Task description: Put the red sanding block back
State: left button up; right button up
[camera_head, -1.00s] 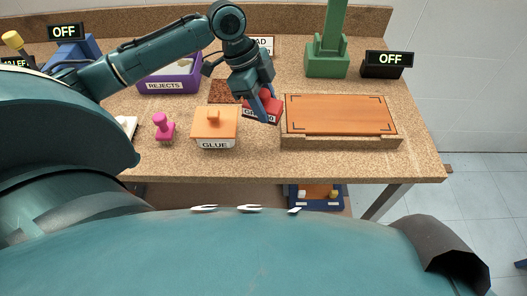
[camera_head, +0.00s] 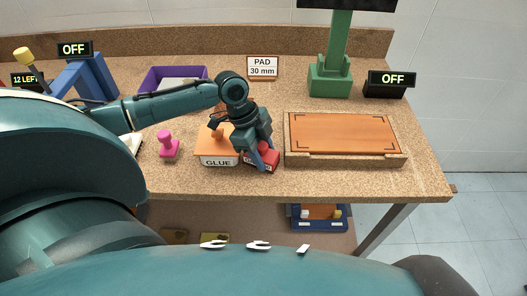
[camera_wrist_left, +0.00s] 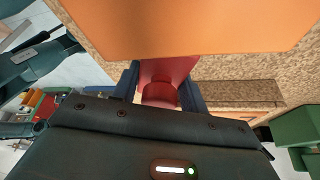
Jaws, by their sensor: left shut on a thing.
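The red sanding block (camera_head: 264,157) is between the fingers of my left gripper (camera_head: 262,163), which is shut on it. They are just right of the orange-lidded GLUE box (camera_head: 218,161) and left of the orange-topped board (camera_head: 342,134). The gripper hides part of the block, and I cannot tell whether the block touches the bench. In the left wrist view the red block (camera_wrist_left: 162,88) shows between the two dark fingers. My right gripper is not in view.
A pink knobbed stamp (camera_head: 168,145) stands left of the GLUE box. Behind are a purple bin (camera_head: 160,82), a PAD 30 mm sign (camera_head: 262,67), a green stand (camera_head: 330,78) and an OFF display (camera_head: 391,80). The bench (camera_head: 300,181) is clear along its front.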

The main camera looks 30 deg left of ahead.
pick_arm(q)
jog(key=shift+f, duration=0.1)
jog(key=o, duration=1)
jog(key=shift+c, duration=0.2)
jog(key=v, duration=1.2)
jog(key=shift+r, duration=0.25)
jog(key=shift+d, duration=0.1)
